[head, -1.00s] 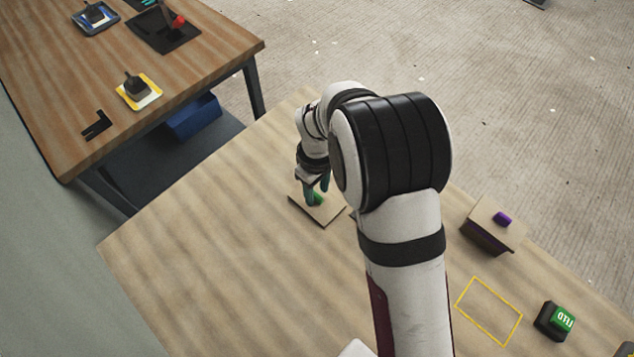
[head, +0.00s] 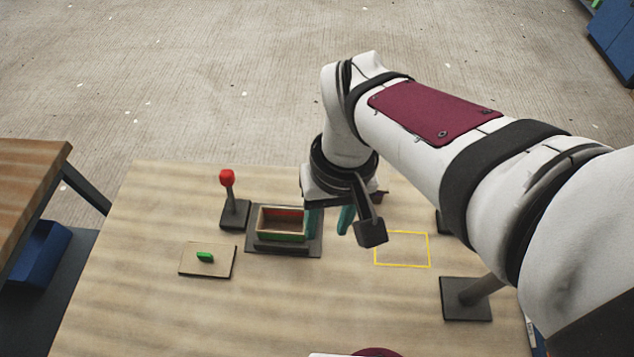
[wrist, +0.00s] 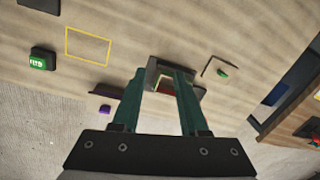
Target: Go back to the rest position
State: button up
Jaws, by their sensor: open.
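My gripper (head: 329,220) is open and empty, its teal fingers apart, in the air just right of an open box-shaped mould. In the wrist view its fingers (wrist: 157,78) point towards the mould, with nothing between them. The mould (head: 283,236) has a red inside and a green front and sits on a dark base. A tan plate with a green handle (head: 205,257) lies flat on the table, left of the mould; it also shows in the wrist view (wrist: 223,72).
A red-knobbed lever (head: 228,178) stands behind the plate. A yellow outline (head: 402,233) marks bare table at right, near a dark-based post (head: 467,310). The wrist view shows a green button (wrist: 40,61) and a purple knob (wrist: 105,109). The table's front left is clear.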

jog(key=s+d+f+m, duration=0.1)
jog(key=s+d+m, duration=0.6)
jog(key=s+m, duration=0.1)
jog(key=shift+s+f+m+y, duration=0.2)
jog(key=shift+s+m+y, duration=0.1)
jog(key=shift+s+y, duration=0.15)
